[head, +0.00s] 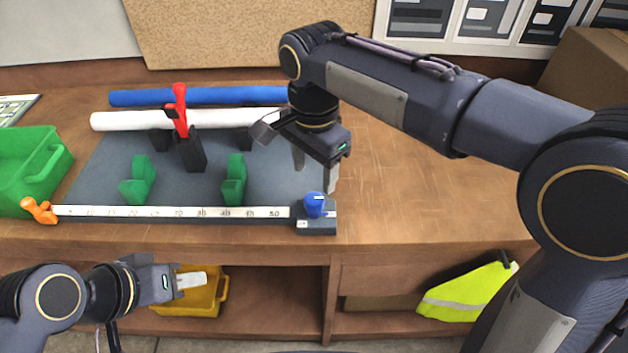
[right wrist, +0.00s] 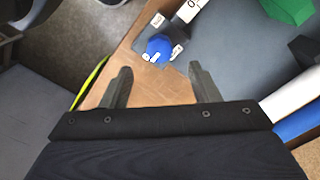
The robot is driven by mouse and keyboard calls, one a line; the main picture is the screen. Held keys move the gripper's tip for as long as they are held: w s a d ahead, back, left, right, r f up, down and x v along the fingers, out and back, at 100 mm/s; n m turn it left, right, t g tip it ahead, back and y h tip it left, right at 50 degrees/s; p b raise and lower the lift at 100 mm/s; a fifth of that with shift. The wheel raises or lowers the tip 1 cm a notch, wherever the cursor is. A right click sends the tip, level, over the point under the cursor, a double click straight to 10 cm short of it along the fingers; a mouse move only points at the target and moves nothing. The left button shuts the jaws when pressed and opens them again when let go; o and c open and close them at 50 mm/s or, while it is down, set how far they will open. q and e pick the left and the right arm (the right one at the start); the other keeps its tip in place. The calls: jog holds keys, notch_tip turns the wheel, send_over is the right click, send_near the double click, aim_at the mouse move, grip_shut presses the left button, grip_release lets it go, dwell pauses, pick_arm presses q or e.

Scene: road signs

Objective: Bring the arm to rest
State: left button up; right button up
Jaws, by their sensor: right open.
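My right gripper (head: 315,178) is open and empty. It hangs above the right end of the grey work mat (head: 270,195), just behind the blue knob (head: 314,205) at the ruler's end. In the right wrist view its two fingers (right wrist: 159,70) are apart with nothing between them. The blue knob (right wrist: 158,48) shows beyond the tips. My left gripper (head: 188,280) is low at the left, in front of the bench edge. It is seen side-on, so its finger gap cannot be judged.
A red-handled black stand (head: 190,150), two green supports (head: 138,180), and white (head: 130,120) and blue (head: 200,96) rolls are on the bench. A green bin (head: 25,170) is at left, an orange clamp (head: 40,210) beside it. The bench top right of the mat is clear.

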jog(key=shift+r, duration=0.25)
jog(key=s+d+f+n+t+y, duration=0.15)
jog(key=s+d, duration=0.25)
jog(key=d, duration=0.4)
jog(key=s+d+n+y, duration=0.2)
jog(key=s+d, duration=0.1)
jog(key=d, duration=0.5)
jog(key=s+d+f+n+t, duration=0.4)
jog(key=s+f, duration=0.1)
jog(key=s, duration=0.5)
jog(key=shift+s+d+f, duration=0.15)
jog(key=shift+d+f, duration=0.05)
jog(key=shift+f, duration=0.2)
